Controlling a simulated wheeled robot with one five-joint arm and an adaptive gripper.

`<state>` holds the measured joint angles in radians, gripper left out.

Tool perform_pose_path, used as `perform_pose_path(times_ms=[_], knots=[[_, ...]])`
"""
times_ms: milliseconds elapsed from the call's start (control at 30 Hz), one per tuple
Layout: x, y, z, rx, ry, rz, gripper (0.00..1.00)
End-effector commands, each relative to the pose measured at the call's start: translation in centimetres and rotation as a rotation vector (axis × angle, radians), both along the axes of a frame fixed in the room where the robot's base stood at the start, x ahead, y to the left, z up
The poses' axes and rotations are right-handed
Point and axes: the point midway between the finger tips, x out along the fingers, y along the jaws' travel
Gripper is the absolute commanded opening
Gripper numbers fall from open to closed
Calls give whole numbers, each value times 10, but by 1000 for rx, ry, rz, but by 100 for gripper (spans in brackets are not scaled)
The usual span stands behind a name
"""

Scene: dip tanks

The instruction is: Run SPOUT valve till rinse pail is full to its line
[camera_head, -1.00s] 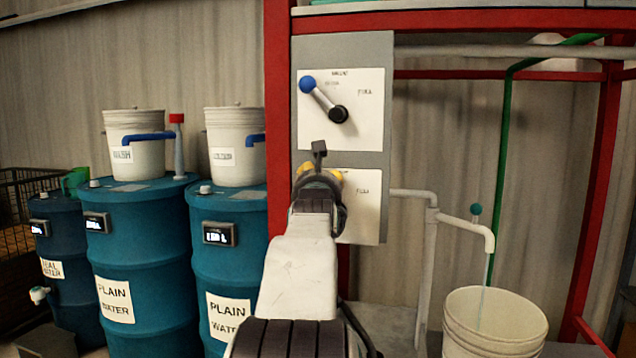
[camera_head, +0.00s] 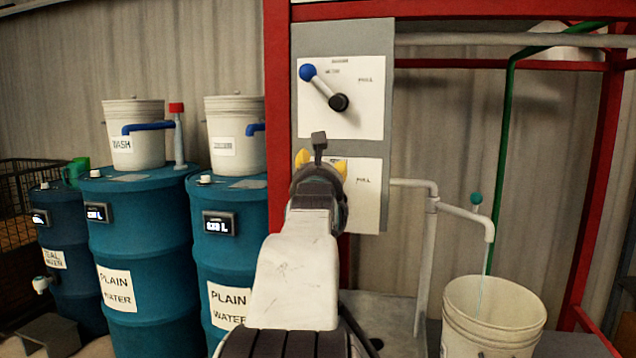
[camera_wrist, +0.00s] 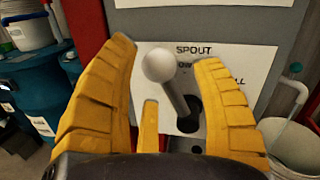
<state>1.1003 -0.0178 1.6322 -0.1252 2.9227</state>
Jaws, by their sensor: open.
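The SPOUT valve lever (camera_wrist: 177,90) has a pale round knob and a dark pivot on a white plate. It slants up and left from the pivot. My gripper (camera_wrist: 168,75) is open, its yellow fingers on either side of the knob; I cannot tell whether they touch it. In the head view my gripper (camera_head: 321,163) is at the lower plate and hides most of this lever. The white rinse pail (camera_head: 490,335) stands under the pipe spout (camera_head: 489,232). A thin pale stream falls from the spout into it. The fill line and water level cannot be made out.
A blue-knobbed lever (camera_head: 322,86) is on the upper plate, above my gripper. A red frame (camera_head: 279,120) and a green pipe (camera_head: 508,130) stand around the panel. Blue drums (camera_head: 143,250) with white buckets (camera_head: 134,140) on top are at the left.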

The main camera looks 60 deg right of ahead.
Motion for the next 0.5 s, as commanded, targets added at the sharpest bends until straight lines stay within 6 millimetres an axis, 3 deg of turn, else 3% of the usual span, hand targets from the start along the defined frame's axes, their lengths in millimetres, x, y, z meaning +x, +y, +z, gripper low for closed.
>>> perform_pose_path(times_ms=[200, 500], knots=[[-17, 34, -2, -2, -1, -1, 60], [-34, 67, -5, -2, -1, -1, 60]])
